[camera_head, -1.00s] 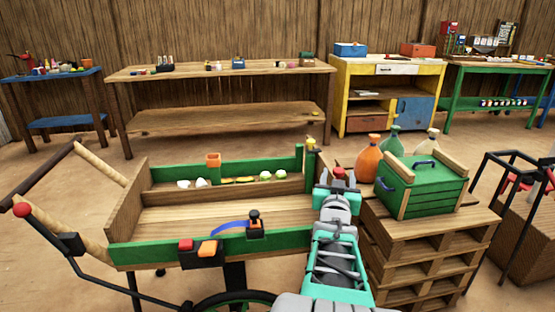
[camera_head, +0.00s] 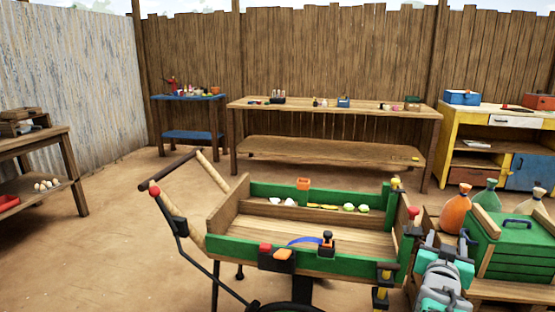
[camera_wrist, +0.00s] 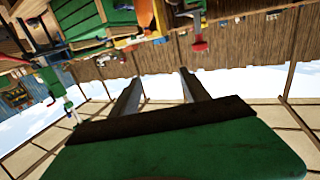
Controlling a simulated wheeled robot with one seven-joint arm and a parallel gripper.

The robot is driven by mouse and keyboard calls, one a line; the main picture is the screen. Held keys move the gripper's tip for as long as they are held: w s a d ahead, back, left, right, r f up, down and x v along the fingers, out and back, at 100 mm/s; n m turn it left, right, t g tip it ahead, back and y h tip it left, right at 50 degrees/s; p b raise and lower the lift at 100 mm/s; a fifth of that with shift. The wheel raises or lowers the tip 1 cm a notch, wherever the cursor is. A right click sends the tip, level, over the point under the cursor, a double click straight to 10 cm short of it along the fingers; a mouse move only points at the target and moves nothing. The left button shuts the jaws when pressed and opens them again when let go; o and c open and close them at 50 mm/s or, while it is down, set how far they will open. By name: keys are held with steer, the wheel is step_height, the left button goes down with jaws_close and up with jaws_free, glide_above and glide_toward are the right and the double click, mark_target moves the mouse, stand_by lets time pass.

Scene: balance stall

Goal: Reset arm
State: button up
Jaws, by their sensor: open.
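My gripper (camera_wrist: 157,84) shows in the wrist view as two dark fingers standing well apart, open, with nothing between them. The wrist view is upside down, with sky and fence behind the fingers. In the head view my teal and grey arm (camera_head: 440,268) is at the lower right, just right of the cart's right end. The fingers cannot be made out there.
The green and wood cart (camera_head: 222,246) holds small items and a blue strip. A green crate (camera_head: 515,246) and sacks (camera_head: 456,209) stand close right of my arm. Wooden (camera_head: 330,110) and blue (camera_head: 190,97) tables stand behind. Bare ground lies to the left.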

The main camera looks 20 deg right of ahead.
steer(key=w+a+r+n+g+y+p, duration=0.1)
steer(key=w+a+r+n+y+p, duration=0.15)
steer(key=a+p, duration=0.4)
steer(key=w+a+r+n+y+p, duration=0.15)
steer(key=a+y+p, duration=0.25)
steer(key=a, duration=0.6)
steer(key=w+a+r+n+g+y+p, duration=0.1)
steer(key=w+a+r+n+y+p, duration=0.15)
steer(key=a+p, duration=0.4)
steer(key=s+a+r+n+g+y+p, duration=0.2)
steer(key=s+a, duration=0.4)
steer(key=a, duration=0.3)
steer(key=s+a+r+n+g+y+p, duration=0.2)
steer(key=s+a+p, duration=0.4)
steer(key=a, duration=0.4)
steer(key=shift+r+g+y+p, duration=0.3)
steer(key=shift+r+g, duration=0.05)
steer(key=shift+g, duration=0.55)
